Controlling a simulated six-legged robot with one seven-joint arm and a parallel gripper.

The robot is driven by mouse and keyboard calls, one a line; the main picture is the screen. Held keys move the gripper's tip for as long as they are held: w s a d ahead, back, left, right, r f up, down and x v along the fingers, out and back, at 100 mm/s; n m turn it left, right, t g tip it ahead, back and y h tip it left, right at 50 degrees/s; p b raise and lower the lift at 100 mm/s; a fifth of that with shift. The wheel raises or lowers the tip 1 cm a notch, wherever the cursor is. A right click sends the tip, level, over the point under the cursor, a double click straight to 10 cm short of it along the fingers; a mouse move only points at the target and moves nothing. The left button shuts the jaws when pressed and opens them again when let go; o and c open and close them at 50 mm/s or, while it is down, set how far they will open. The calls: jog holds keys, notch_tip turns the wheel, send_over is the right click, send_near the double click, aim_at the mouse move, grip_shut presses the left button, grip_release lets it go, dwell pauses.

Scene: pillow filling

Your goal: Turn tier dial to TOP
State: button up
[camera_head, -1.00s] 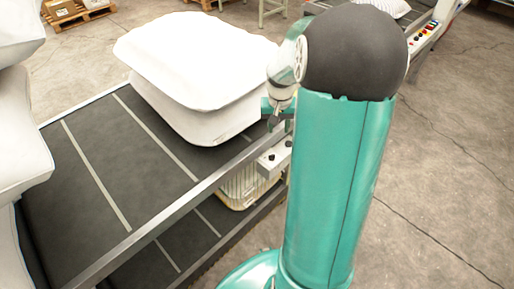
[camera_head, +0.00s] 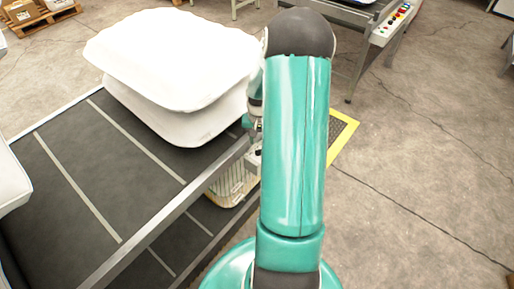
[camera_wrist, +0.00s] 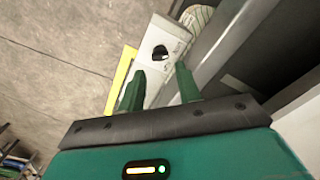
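A pale control box (camera_wrist: 152,65) with a black dial (camera_wrist: 160,52) shows in the wrist view. Its dial lies just beyond my fingertips, roughly in line with the gap between them. My gripper (camera_wrist: 160,70) has its two green fingers apart, with nothing held between them. Contact with the box cannot be told. In the head view, the control box (camera_head: 254,158) is fixed at the conveyor's side rail, partly hidden by my arm. The dial's setting and any tier labels are not readable.
Two stacked white pillows (camera_head: 170,58) lie on the dark upper conveyor belt (camera_head: 70,190), close to my arm. A metal rail (camera_head: 160,220) edges the belt. A ribbed pale container (camera_head: 230,186) sits below. A yellow-edged mat (camera_head: 345,132) lies right; open floor (camera_head: 430,160) extends beyond.

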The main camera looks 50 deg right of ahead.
aim_at(258, 150)
notch_tip(258, 150, down, 6)
jog(key=shift+f, duration=0.2)
jog(key=c, duration=0.7)
